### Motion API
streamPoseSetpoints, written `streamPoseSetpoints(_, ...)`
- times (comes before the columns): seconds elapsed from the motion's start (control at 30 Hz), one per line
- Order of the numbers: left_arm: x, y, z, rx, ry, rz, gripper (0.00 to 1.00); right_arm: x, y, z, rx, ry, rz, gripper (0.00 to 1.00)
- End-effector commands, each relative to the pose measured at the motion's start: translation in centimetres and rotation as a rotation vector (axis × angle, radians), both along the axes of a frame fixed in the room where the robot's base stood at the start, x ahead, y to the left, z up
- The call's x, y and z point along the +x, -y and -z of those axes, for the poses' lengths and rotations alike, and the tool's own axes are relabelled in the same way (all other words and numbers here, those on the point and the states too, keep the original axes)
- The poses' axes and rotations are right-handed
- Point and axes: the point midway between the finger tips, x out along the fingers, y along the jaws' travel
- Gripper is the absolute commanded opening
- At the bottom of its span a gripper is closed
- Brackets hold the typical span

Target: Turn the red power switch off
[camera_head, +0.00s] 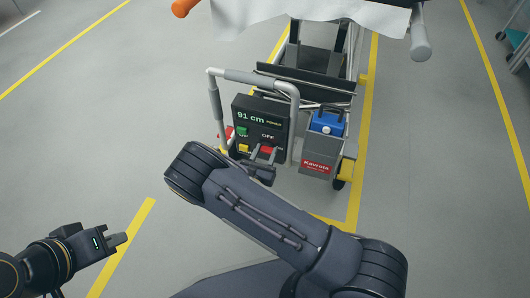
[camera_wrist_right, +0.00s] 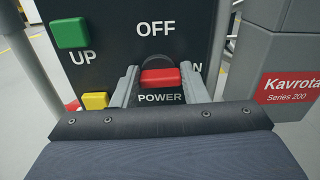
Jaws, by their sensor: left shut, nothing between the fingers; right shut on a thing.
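The dark control panel (camera_head: 246,116) on the cart reads "91 cm" and "POWER". The red power switch (camera_wrist_right: 160,77) sits above the word POWER in the right wrist view, with OFF above it and a partly hidden "N" at its right. Its red bar lies level in that view, in front of a dark round part. My right gripper (camera_wrist_right: 158,82) has a finger on each side of the bar and is shut on it. In the head view the switch (camera_head: 266,149) shows partly behind this gripper (camera_head: 265,154). My left gripper (camera_head: 121,239) is shut and empty, low at the left, away from the panel.
A green UP button (camera_wrist_right: 71,33) and a yellow button (camera_wrist_right: 95,100) are left of the switch. A grey handle frame (camera_head: 262,82) surrounds the panel. A grey Kavrota box (camera_head: 318,150) with a blue item (camera_head: 327,122) stands at its right. Left floor is open.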

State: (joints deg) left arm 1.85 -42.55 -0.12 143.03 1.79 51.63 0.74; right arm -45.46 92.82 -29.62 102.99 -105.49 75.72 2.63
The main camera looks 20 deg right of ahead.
Motion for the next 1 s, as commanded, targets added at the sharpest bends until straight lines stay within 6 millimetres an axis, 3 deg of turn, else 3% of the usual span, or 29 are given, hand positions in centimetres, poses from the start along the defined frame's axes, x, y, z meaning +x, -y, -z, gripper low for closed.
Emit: streamPoseSetpoints(1.0, 0.0, 0.0, -3.1, 0.0, 0.0, 0.0, 0.0, 0.2, -0.4, 0.0, -0.724, -0.489, -0.002, 0.17)
